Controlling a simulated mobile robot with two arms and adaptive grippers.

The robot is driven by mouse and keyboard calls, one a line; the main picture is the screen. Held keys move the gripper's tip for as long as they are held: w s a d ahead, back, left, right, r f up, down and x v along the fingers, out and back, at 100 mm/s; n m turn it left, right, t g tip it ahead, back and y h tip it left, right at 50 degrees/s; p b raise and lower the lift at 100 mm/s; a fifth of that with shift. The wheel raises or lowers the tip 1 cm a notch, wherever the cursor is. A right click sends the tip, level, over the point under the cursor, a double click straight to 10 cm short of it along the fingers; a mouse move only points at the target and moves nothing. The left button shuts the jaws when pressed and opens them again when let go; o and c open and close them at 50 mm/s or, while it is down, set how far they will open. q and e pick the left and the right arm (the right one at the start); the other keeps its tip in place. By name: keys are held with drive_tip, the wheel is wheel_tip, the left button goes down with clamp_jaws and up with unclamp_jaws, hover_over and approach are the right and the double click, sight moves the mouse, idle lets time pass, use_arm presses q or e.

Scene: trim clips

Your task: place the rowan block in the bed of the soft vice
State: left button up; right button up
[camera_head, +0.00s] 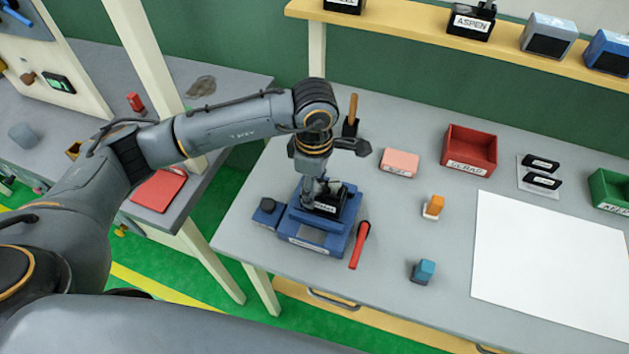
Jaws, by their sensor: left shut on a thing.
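My left gripper (315,192) points down over the blue soft vice (338,243) on the workbench. It is shut on a black block with a white label (327,207), which I take for the rowan block; the lettering is too small to read surely. The block is at the back part of the vice, between its raised blue sides. I cannot tell whether it rests on the bed or hangs just above it. The gripper hides part of the block and the bed. My right gripper is out of view.
A red-handled tool (360,245) lies right beside the vice. A pink block (399,162), red tray (470,150), orange-topped piece (433,206), blue piece (423,271) and white sheet (555,260) are further right. A shelf (420,30) runs behind. Bare bench lies between them.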

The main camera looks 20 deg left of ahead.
use_arm(q)
drive_tip(key=shift+f, duration=0.4)
drive_tip(key=shift+f+b, duration=0.25)
drive_tip(key=shift+b, duration=0.1)
drive_tip(key=o, duration=1.3)
drive_tip(key=shift+r, duration=0.1)
drive_tip(key=shift+c, duration=0.2)
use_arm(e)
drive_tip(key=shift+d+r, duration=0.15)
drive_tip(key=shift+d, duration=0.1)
